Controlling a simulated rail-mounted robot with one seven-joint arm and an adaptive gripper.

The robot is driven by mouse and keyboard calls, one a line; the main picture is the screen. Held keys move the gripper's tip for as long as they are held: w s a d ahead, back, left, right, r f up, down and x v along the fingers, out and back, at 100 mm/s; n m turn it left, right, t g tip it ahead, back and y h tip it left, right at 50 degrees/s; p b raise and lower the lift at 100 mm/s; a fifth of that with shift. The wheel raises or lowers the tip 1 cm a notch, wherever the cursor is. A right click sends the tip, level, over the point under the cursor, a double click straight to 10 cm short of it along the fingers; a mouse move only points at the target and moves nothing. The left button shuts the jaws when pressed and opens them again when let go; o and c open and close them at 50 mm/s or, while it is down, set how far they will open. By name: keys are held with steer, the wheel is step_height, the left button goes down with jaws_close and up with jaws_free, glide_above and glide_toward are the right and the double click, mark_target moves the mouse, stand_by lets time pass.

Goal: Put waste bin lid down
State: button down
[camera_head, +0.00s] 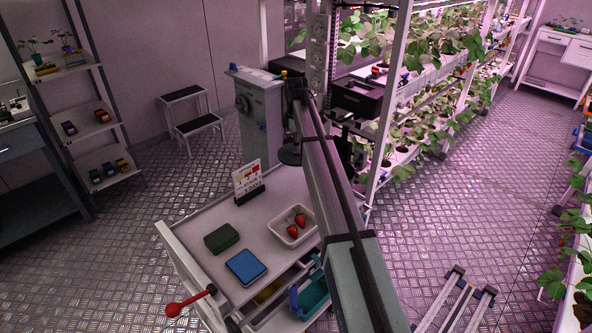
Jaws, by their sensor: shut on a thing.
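My arm runs from the bottom right up to a dark joint near the top middle, and it covers what lies behind it. I cannot make out my gripper or its fingers; they seem hidden behind my arm. A dark rounded thing (289,156) shows just left of my arm, beside the grey cabinet. Another dark shape (352,152) shows just right of my arm, by the rack post. I cannot tell whether either is the waste bin, its lid or a part of my wrist.
A white cart (198,213) in front holds a berry tray (275,229), a sign (248,178), a green item (221,238) and a blue box (246,267). A grey cabinet (258,125) and step stool (195,128) stand behind. A plant rack (392,95) is right; the aisle floor beyond is clear.

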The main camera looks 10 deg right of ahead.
mark_target(296, 178)
step_height(296, 178, down, 12)
steer(key=shift+r+p, duration=0.1)
steer(key=shift+p, duration=1.05)
steer(key=shift+f, duration=0.2)
steer(key=c, duration=1)
jaws_free()
step_height(296, 178, up, 12)
steer(key=b, duration=0.3)
steer(key=shift+r, duration=0.15)
